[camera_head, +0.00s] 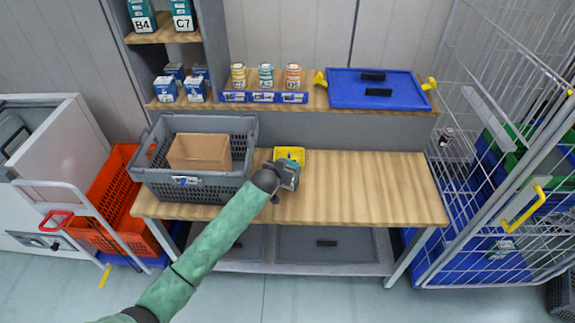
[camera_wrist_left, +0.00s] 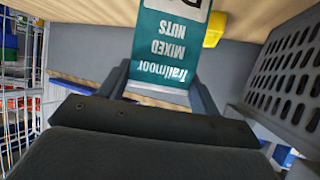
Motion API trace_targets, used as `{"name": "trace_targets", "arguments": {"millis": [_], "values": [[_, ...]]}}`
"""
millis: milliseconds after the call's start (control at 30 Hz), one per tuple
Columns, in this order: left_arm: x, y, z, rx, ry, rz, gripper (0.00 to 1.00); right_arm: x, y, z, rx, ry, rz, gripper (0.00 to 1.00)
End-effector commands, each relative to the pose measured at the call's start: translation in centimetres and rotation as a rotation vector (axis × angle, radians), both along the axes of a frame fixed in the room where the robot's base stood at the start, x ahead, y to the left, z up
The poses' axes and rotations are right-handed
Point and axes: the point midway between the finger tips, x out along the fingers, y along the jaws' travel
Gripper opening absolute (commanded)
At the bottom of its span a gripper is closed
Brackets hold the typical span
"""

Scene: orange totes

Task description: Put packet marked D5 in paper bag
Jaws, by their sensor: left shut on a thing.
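My left gripper (camera_head: 287,178) is over the front of the wooden table, just right of the grey crate. It is shut on a teal packet, seen clearly in the left wrist view (camera_wrist_left: 168,48), between the two dark fingers. The packet reads "Trailmoor Mixed Nuts" upside down; its white label is cut off at the top edge, so the full mark cannot be read. A brown open-topped paper bag (camera_head: 200,152) stands inside the grey crate (camera_head: 222,186), left of the gripper. My right gripper is not in view.
A yellow tray (camera_head: 290,153) is on the table behind the gripper. The table's right half (camera_head: 380,185) is clear. The shelf behind holds several cans (camera_head: 265,76) and a blue lid (camera_head: 375,90). An orange tote (camera_head: 105,205) is at left, a wire cage (camera_head: 490,200) at right.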

Motion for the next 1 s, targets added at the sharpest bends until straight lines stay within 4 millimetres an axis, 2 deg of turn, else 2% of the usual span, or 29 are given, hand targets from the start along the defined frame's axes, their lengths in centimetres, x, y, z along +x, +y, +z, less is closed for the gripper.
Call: {"name": "trace_targets", "arguments": {"millis": [433, 467, 567, 900, 1000], "values": [[0.0, -0.02, -0.66, -0.001, -0.001, 0.0, 0.24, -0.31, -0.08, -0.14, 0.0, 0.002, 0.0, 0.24], [-0.01, -0.02, -0.65, 0.0, -0.001, 0.0, 0.67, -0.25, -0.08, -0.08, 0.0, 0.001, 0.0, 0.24], [0.0, -0.01, -0.63, 0.0, 0.0, 0.0, 0.85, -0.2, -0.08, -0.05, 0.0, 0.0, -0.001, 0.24], [0.01, 0.01, -0.28, 0.0, -0.001, 0.0, 0.85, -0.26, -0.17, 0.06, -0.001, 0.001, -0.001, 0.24], [-0.7, 0.26, -0.21, -0.002, 0.0, 0.0, 0.85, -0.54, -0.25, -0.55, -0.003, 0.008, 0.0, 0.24]]}}
